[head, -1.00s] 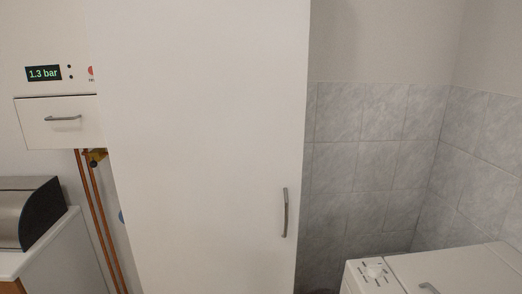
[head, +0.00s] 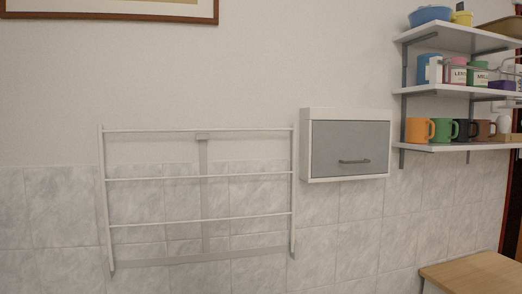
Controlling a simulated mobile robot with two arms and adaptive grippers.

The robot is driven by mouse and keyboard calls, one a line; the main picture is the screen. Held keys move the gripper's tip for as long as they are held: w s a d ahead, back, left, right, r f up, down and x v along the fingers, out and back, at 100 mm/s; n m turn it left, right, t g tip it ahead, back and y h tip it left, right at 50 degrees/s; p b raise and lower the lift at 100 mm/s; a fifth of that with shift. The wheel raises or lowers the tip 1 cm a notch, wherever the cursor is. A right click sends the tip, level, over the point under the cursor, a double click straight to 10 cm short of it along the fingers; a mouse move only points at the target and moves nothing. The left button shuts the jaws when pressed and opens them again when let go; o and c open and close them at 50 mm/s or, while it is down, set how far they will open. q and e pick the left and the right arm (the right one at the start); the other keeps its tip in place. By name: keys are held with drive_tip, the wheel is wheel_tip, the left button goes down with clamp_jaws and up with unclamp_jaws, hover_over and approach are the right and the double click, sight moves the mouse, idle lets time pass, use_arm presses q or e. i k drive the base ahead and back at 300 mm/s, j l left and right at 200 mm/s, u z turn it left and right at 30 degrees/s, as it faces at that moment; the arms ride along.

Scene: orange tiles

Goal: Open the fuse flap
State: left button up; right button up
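A small white wall box (head: 347,113) with a grey front flap (head: 335,139) hangs on the wall right of centre in the head view. The flap is shut and has a horizontal bar handle (head: 354,161) near its lower edge. No label shows on it, so I cannot tell whether it is the fuse flap. Neither of my grippers is in view.
A white drying rack (head: 200,178) is fixed to the wall left of the box. Shelves (head: 440,147) with mugs and jars are on the right. A wooden-topped surface (head: 480,276) stands at the lower right. A framed picture (head: 110,10) hangs at the top left.

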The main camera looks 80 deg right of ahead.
sight(339, 148)
drive_tip(key=z, duration=3.35)
